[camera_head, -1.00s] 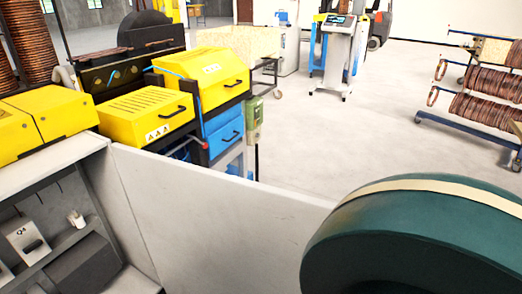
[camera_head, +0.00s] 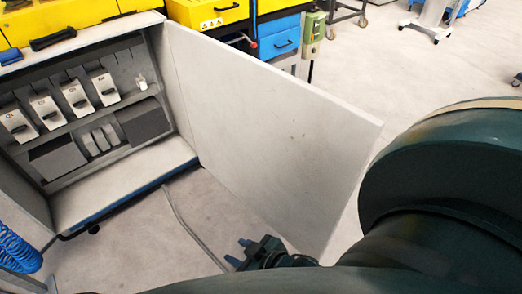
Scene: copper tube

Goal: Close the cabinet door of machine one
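The grey-white cabinet (camera_head: 120,198) stands open at the left, with several switch boxes and dark grey blocks inside. Its door (camera_head: 265,130), a flat pale panel, is hinged at the cabinet's right side and swung wide open toward the right and front. My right gripper (camera_head: 238,251) is low in the picture, in front of the lower part of the door on its inner side. Its two fingertips are apart, with nothing between them. I cannot tell whether it touches the door. My dark green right arm hides the lower right. My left gripper is not in view.
Yellow machine housings (camera_head: 205,12) and blue drawers (camera_head: 280,42) stand behind the door. A grey cable or hose (camera_head: 190,228) lies on the floor before the cabinet, and a blue coiled hose (camera_head: 18,249) hangs at lower left.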

